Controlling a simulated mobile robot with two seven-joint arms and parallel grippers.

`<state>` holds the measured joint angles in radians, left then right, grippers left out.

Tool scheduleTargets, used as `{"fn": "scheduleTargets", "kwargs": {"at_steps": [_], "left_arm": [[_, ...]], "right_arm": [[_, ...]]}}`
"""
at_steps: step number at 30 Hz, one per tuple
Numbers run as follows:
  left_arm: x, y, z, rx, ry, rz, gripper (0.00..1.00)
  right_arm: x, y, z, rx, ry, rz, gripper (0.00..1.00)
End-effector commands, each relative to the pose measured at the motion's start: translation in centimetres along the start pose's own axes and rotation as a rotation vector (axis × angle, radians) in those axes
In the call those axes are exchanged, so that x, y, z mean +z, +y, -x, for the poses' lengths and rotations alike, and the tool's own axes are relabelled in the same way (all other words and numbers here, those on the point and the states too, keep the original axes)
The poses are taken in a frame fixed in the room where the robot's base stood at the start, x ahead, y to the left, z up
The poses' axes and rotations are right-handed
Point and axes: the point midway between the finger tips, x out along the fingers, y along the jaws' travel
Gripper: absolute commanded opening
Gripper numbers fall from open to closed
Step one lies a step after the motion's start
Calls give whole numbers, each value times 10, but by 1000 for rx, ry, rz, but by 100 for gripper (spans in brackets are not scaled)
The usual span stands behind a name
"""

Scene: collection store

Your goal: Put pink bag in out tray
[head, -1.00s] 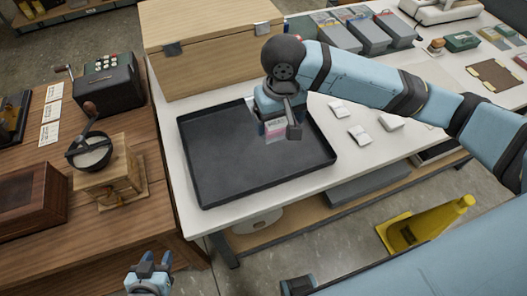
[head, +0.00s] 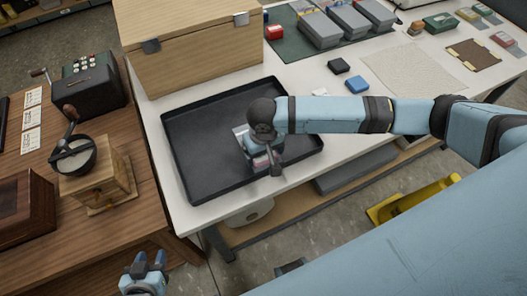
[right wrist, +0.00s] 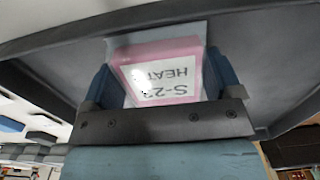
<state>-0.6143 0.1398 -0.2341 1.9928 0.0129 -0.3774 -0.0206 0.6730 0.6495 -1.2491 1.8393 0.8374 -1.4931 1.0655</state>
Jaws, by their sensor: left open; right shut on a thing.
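The pink bag (right wrist: 160,68) shows in the right wrist view, with a white label in a clear sleeve. My right gripper (right wrist: 163,88) is shut on it, one blue finger on each side. My left gripper (head: 147,268) is open and empty, low at the left, away from the tray.
A wooden box (head: 190,50) stands behind the tray. Small black (head: 338,66) and blue (head: 357,84) boxes lie right of it. A wooden table (head: 125,225) with a grinder (head: 98,175) stands at left. The tray's left part is clear.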

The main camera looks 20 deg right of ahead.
Motion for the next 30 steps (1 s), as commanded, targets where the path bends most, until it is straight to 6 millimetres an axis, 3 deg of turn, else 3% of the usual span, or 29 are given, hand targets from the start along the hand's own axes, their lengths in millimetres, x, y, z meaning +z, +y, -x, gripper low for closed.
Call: {"fn": "scheduleTargets", "kwargs": {"at_steps": [11, 12, 14, 23, 30], "left_arm": [[-1, 0, 1, 0, -1, 0, 43], [-1, 0, 1, 1, -1, 0, 43], [-1, 0, 1, 1, -1, 0, 43], [0, 1, 0, 1, 0, 0, 43], [1, 1, -1, 1, 1, 0, 43]], "right_arm": [[0, 0, -5, 0, 0, -1, 57], [0, 0, -5, 0, 1, 0, 91], [0, 0, -5, 0, 1, 0, 100], [-1, 0, 0, -1, 2, 0, 100], [-1, 0, 44, -2, 4, 0, 100]]}}
